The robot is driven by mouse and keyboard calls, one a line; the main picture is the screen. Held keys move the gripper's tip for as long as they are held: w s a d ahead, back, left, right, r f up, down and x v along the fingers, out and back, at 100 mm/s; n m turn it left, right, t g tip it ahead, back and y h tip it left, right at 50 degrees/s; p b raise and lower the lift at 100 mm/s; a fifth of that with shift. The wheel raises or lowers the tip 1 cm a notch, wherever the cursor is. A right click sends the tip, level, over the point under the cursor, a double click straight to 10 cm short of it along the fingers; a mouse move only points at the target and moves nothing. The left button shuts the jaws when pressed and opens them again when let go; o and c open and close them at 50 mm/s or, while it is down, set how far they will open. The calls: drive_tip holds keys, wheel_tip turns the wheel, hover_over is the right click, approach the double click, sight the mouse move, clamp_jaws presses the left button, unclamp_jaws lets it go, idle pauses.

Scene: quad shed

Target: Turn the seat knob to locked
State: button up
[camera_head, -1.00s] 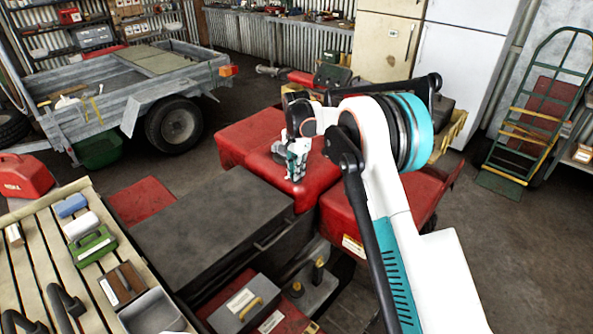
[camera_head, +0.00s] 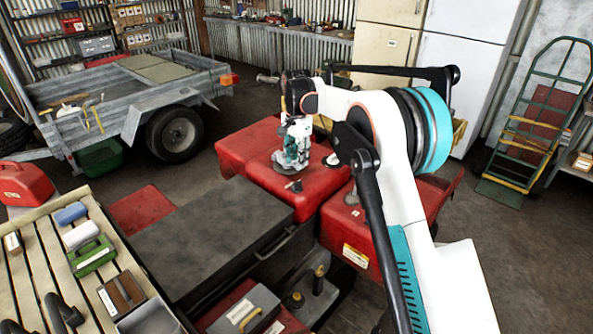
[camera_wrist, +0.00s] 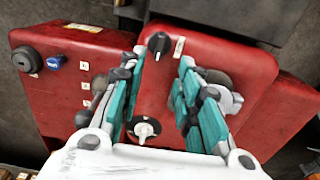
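A black knob (camera_wrist: 158,42) with a pale pointer stands on the red body panel (camera_wrist: 205,45) beside a small label too small to read. It also shows in the camera_head view (camera_head: 295,186), near the panel edge facing the dark flat seat-like block (camera_head: 205,240).
A blue knob (camera_wrist: 55,62) and a black round cap (camera_wrist: 26,58) sit on the left red panel, with several small labels. A grey disc (camera_wrist: 215,80) lies partly behind the right finger. A slatted bench (camera_head: 45,255) with boxes and a trailer (camera_head: 130,85) stand nearby.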

drive_tip(key=shift+r, duration=1.5)
drive_tip(key=s+d+r+n+t+b, duration=0.1)
drive_tip(key=s+d+r+n, duration=0.15)
drive_tip(key=s+r, duration=0.35)
drive_tip(key=s+d+r+n+t, duration=0.1)
drive_tip(key=s+d+r, duration=0.25)
drive_tip(key=s, duration=0.45)
drive_tip(key=s+d+r+n+t+b, duration=0.1)
drive_tip(key=s+d+r+t, duration=0.1)
drive_tip(key=s+d+r, duration=0.35)
drive_tip(key=s+d+f+n+t, duration=0.1)
drive_tip(key=s+f, duration=0.4)
drive_tip(key=s, duration=0.7)
drive_tip(key=s+d+f+n+t+b, duration=0.1)
drive_tip(key=s+f, duration=0.5)
drive_tip(key=s, duration=0.7)
drive_tip(key=d+n+t, duration=0.1)
drive_tip(key=d+n, duration=0.1)
drive_tip(key=shift+s+d+n, duration=0.3)
drive_tip(key=shift+n, duration=0.05)
drive_tip(key=shift+f, duration=0.1)
